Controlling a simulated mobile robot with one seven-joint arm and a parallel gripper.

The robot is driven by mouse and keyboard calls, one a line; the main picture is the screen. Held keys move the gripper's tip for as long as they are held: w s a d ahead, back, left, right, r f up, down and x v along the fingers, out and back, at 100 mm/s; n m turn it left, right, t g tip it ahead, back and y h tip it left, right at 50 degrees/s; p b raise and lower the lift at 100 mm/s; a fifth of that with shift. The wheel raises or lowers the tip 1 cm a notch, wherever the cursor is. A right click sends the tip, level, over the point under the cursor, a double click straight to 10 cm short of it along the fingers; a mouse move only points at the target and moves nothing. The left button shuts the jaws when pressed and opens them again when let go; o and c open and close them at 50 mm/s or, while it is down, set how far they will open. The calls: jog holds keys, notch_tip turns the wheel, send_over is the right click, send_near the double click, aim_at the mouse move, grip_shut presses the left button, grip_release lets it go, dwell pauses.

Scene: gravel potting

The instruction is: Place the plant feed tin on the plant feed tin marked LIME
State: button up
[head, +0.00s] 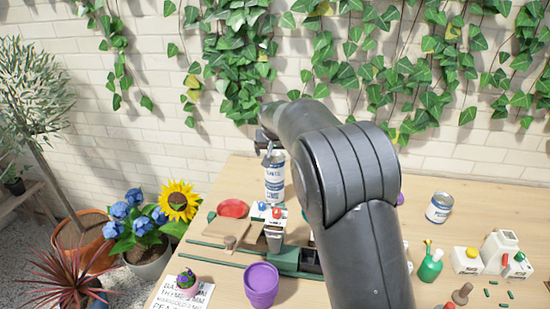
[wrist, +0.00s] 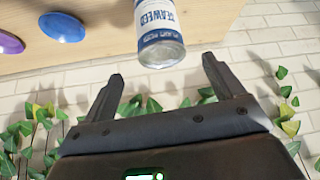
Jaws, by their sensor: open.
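In the head view two white-and-blue tins stand stacked upright at the back of the table. The upper tin (head: 274,165) rests on the lower tin (head: 274,190), whose small label appears to read LIME. My gripper (head: 267,143) is just above and beside the upper tin, partly hidden by my arm.
A red dish (head: 233,208), a wooden board (head: 213,234) and a purple pot (head: 261,284) are at the table's left. A green spray bottle (head: 430,265) and white containers (head: 497,250) are at right. The ivy-covered brick wall (head: 180,120) is close behind. Table around the right tin is clear.

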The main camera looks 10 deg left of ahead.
jog(key=s+d+r+m, duration=0.1)
jog(key=s+d+r, duration=0.5)
jog(key=s+d, duration=0.4)
jog(key=s+d+r+m, duration=0.1)
jog(key=s+d+r, duration=0.5)
jog(key=s+d, duration=0.4)
jog(key=s+d+f, duration=0.2)
jog(key=s+d, duration=0.1)
jog(key=s, duration=0.5)
jog(key=s+d+f, duration=0.2)
jog(key=s+d, duration=0.1)
jog(key=s, duration=0.4)
jog(key=s+d+f+h, duration=0.1)
jog(key=s+d, duration=0.3)
jog(key=s, duration=0.4)
jog(key=shift+s+f+g, duration=0.3)
jog(key=shift+f+g, duration=0.1)
jog(key=shift+c, duration=0.5)
